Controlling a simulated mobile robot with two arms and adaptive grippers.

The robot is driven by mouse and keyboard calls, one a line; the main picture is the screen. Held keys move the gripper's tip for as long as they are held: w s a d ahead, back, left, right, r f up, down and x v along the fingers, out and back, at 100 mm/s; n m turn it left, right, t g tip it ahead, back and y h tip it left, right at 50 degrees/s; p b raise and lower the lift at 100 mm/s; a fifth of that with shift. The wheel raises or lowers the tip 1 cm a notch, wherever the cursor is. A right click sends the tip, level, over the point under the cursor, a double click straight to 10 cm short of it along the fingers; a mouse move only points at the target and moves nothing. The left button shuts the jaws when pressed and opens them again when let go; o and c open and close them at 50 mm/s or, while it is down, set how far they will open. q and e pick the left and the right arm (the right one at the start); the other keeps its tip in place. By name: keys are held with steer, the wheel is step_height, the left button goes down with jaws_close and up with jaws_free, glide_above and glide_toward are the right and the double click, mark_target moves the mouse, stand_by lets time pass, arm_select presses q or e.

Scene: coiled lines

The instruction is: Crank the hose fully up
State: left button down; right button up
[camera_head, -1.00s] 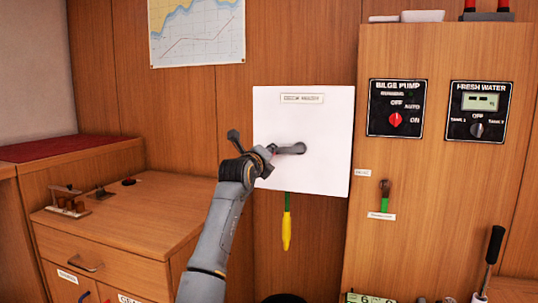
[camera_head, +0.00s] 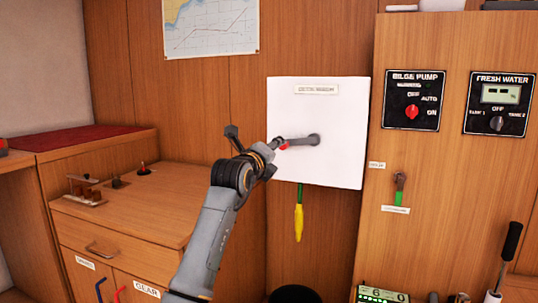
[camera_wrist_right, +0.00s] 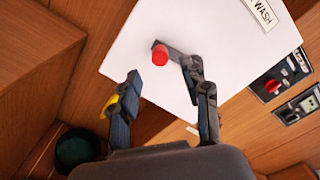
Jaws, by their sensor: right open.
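A white reel box (camera_head: 340,165) labelled as a wash unit is on the wood wall. Its grey crank arm (camera_head: 304,140) points left from the hub and ends in a red knob (camera_head: 284,147). The knob also shows in the right wrist view (camera_wrist_right: 160,54). A green hose with a yellow nozzle (camera_head: 298,222) hangs below the box. My right gripper (camera_head: 277,144) is at the knob. In the right wrist view its fingers (camera_wrist_right: 162,74) are apart, with the knob just beyond the tips; contact cannot be told. My left gripper is not in view.
A wooden cabinet (camera_head: 130,215) with small fittings on top stands at the left. The panel at the right carries the bilge pump switch (camera_head: 412,110), the fresh water switch (camera_head: 497,122) and a small green-handled lever (camera_head: 399,188). A dark round container (camera_wrist_right: 77,148) is below.

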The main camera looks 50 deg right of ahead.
steer(key=v, duration=0.3)
steer(key=shift+s+a, duration=0.15)
steer(key=shift+a, duration=0.15)
stand_by(0.3)
